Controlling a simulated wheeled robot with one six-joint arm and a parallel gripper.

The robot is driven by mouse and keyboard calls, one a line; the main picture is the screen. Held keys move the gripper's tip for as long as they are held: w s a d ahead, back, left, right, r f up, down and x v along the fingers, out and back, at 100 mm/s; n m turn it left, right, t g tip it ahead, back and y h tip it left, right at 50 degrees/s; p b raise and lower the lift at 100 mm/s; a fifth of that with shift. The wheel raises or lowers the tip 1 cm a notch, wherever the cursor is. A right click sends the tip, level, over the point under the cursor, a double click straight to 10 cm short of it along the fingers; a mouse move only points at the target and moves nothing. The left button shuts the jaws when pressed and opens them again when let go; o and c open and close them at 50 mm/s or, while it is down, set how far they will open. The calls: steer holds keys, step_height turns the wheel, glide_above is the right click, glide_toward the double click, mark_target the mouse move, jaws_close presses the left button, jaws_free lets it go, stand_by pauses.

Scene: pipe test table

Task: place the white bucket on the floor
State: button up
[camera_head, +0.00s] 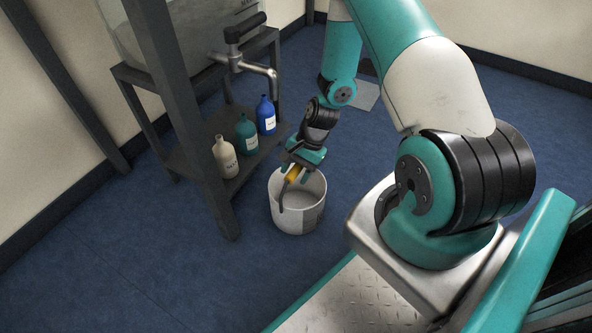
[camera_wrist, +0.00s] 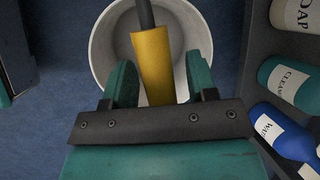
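The white bucket (camera_head: 312,213) stands upright, and its base appears to rest on the blue floor beside the shelf stand. It has a dark label on its side, and its open top faces up. Its dark handle has a yellow grip (camera_head: 293,174). My gripper (camera_head: 295,172) is above the bucket's rim, pointing down. In the wrist view my gripper (camera_wrist: 160,80) has its two teal fingers on either side of the yellow grip (camera_wrist: 153,62), with narrow gaps showing, so it looks open around it. The bucket's rim (camera_wrist: 100,48) shows behind the fingers.
A dark stand (camera_head: 228,205) at left carries a tank with a metal tap (camera_head: 250,65). Its low shelf holds a cream bottle (camera_head: 225,158), a teal bottle (camera_head: 246,135) and a blue bottle (camera_head: 266,116), close to the bucket. Floor in front of the bucket is clear.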

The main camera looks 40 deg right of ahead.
steer(key=p+v, duration=0.7)
steer(key=v, duration=0.5)
